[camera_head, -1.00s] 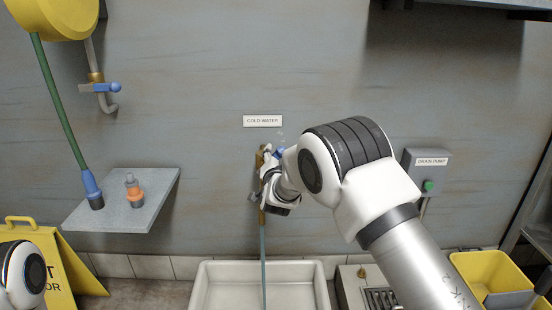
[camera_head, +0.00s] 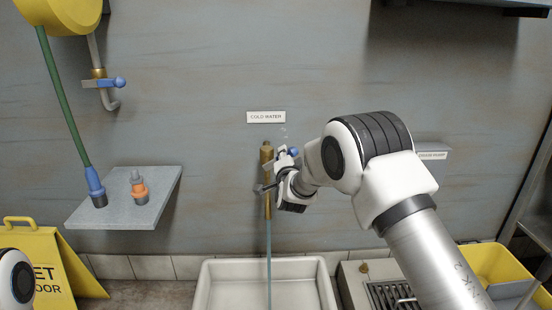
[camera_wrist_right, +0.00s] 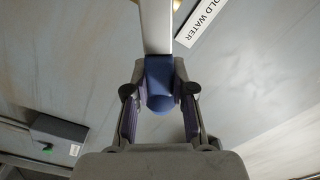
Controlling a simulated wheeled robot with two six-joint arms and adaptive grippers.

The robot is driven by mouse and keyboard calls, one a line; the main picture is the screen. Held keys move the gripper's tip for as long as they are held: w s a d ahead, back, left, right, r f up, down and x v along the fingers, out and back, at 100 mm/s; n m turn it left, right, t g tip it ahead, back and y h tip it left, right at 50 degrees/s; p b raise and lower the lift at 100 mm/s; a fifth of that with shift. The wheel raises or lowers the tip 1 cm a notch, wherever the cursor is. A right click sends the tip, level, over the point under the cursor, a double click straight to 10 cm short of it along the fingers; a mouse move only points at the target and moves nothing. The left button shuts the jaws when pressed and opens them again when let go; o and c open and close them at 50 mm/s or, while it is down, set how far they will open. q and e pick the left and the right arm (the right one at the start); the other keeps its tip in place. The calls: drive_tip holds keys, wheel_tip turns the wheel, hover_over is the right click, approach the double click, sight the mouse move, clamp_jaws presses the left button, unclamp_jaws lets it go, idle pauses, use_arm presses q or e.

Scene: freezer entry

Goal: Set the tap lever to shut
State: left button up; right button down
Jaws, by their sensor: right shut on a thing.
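The cold water tap (camera_head: 267,172) is a brass upright on the wall under the COLD WATER sign. Its lever has a blue knob (camera_head: 293,152) that shows to the right of the brass body. In the right wrist view the lever is a pale bar ending in a blue knob (camera_wrist_right: 160,88) between the fingers. My right gripper (camera_head: 283,168) is shut on that lever end, just right of the tap. A thin blue-grey line (camera_head: 268,250), water or a hose, runs down from the tap. Only a piece of my left arm shows; its gripper is outside the view.
A white basin (camera_head: 206,290) stands below the tap. A wall shelf (camera_head: 115,213) holds a grey-and-orange fitting (camera_head: 139,188). Another blue-handled tap (camera_head: 103,84) is at upper left. A yellow floor sign (camera_head: 45,250) and a yellow bucket (camera_head: 497,262) stand at the sides.

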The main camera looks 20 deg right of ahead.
drive_tip(key=shift+s+d+f+m+b, duration=0.15)
drive_tip(key=shift+f+m+b, duration=0.4)
drive_tip(key=shift+m, duration=0.6)
drive_tip(key=shift+w+d+f+m+b, duration=0.1)
drive_tip(key=shift+d+f+m+b, duration=0.1)
drive_tip(key=shift+f+m+b, duration=0.65)
drive_tip(key=shift+s+d+f+m+b, duration=0.15)
drive_tip(key=shift+f+m, duration=0.25)
drive_tip(key=shift+m, duration=1)
drive_tip(key=c, duration=1)
unclamp_jaws()
drive_tip(key=shift+d+f, duration=0.1)
drive_tip(key=shift+d, duration=0.05)
drive_tip(key=shift+o, duration=0.2)
drive_tip(key=v, duration=1.2)
